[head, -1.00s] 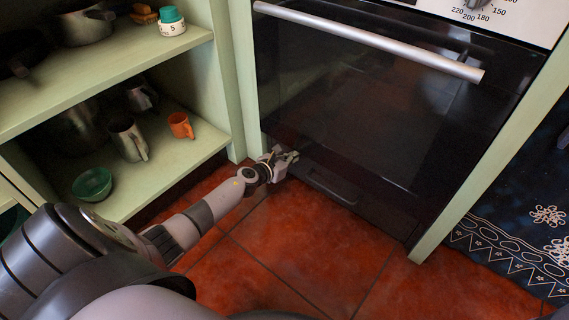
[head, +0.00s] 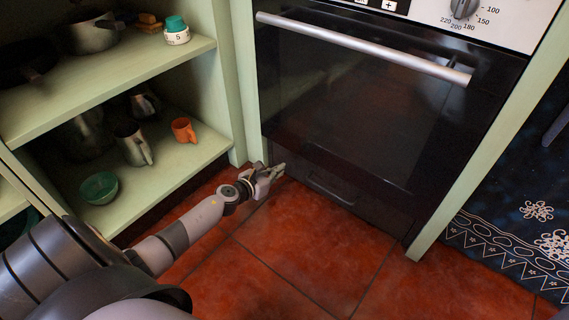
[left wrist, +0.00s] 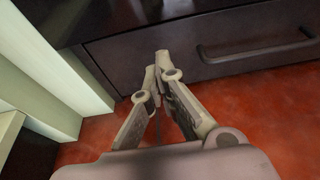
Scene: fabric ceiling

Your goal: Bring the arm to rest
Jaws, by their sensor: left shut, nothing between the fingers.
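My left arm (head: 185,235) reaches out from the lower left in the head view, low over the red tiled floor. My left gripper (head: 277,172) is at its end, in front of the lower left corner of the oven and its bottom drawer. In the left wrist view the fingertips of the left gripper (left wrist: 155,72) are together, with nothing between them. The dark drawer front (left wrist: 205,45) with its handle is just beyond the fingertips; I cannot tell the exact gap. My right gripper is not in view.
The oven (head: 350,110) is shut, with a long silver handle (head: 360,48). Open green shelves (head: 185,165) at the left hold an orange mug (head: 183,130), a green bowl (head: 99,188) and metal jugs. A dark patterned cloth (head: 530,220) lies at the right. The tiled floor (head: 300,250) ahead is clear.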

